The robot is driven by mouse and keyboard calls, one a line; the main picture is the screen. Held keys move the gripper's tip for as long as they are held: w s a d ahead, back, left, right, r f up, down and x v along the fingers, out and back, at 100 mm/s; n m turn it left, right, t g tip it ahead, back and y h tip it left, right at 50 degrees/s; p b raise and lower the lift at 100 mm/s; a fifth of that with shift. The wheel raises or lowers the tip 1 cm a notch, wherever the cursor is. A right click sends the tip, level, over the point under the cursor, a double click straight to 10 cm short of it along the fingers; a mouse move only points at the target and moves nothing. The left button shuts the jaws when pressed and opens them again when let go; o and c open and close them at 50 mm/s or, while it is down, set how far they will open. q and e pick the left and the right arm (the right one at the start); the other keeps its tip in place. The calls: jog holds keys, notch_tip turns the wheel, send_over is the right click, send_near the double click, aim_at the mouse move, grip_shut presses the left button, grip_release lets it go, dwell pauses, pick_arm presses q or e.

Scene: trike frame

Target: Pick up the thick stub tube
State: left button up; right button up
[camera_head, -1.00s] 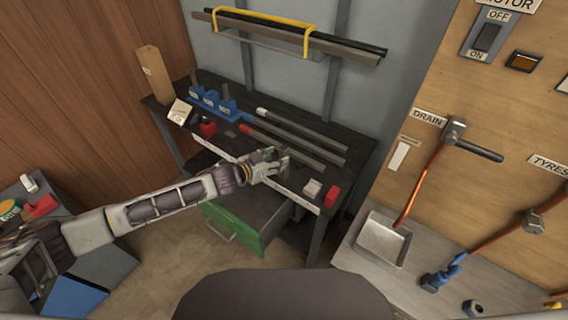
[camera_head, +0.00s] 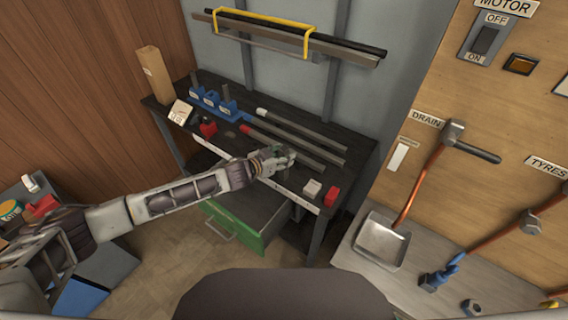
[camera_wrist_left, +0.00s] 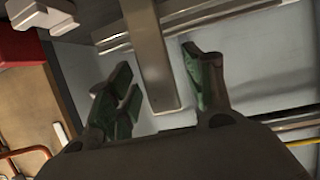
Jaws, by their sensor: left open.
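A grey stub tube (camera_wrist_left: 150,45) shows between the fingers of my left gripper (camera_wrist_left: 160,88) in the left wrist view. Its free end lies near the fingertips, with a gap visible on both sides. I take it for the thick stub tube, though its thickness is hard to compare with others. In the head view my left gripper (camera_head: 287,155) is open at the front part of the dark workbench (camera_head: 160,107), and it mostly hides the tube there. My right gripper is not in view.
Long tubes (camera_head: 300,128) lie along the bench behind my gripper. Blue holders (camera_head: 211,101) with upright pieces stand left. A white block (camera_head: 312,188) and a red block (camera_head: 332,196) sit right of my gripper. An open green drawer (camera_head: 235,232) juts out below.

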pick_arm(q)
jog(key=shift+w+d+f, duration=0.25)
jog(key=shift+w+d, duration=0.15)
grip_shut()
dwell(0.4)
